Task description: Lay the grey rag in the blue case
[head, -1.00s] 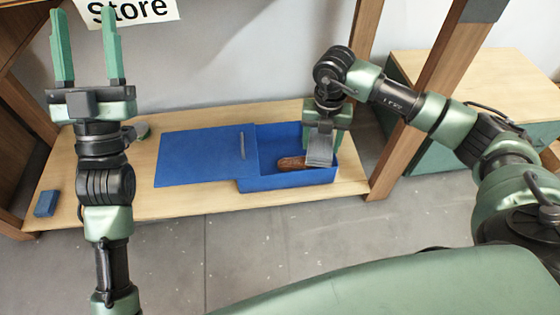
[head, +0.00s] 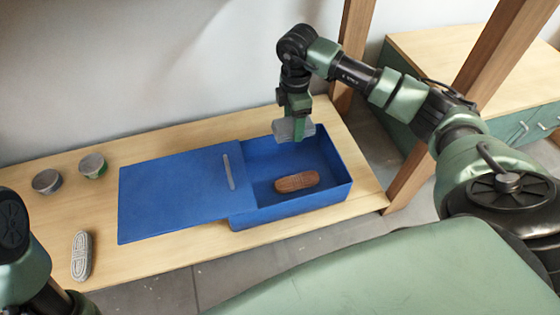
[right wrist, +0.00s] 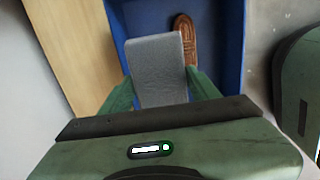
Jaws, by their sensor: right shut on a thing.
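The grey rag (head: 291,130) is a small flat pad held in my right gripper (head: 297,117). In the right wrist view the rag (right wrist: 157,68) sticks out between the two green fingers, which are shut on it. The blue case (head: 292,213) stands open on the low wooden shelf. The rag shows over the back part of the case, apart from its floor. A brown ribbed oval bundle (head: 297,182) lies inside, and shows beside the rag in the right wrist view (right wrist: 183,38). My left gripper is out of view.
A flat blue lid (head: 170,192) with a grey bar adjoins the case on the left. Two small round tins (head: 47,181) (head: 92,165) and a grey ribbed bundle (head: 81,255) stand or lie farther left. A wooden post (head: 440,130) rises right of the shelf.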

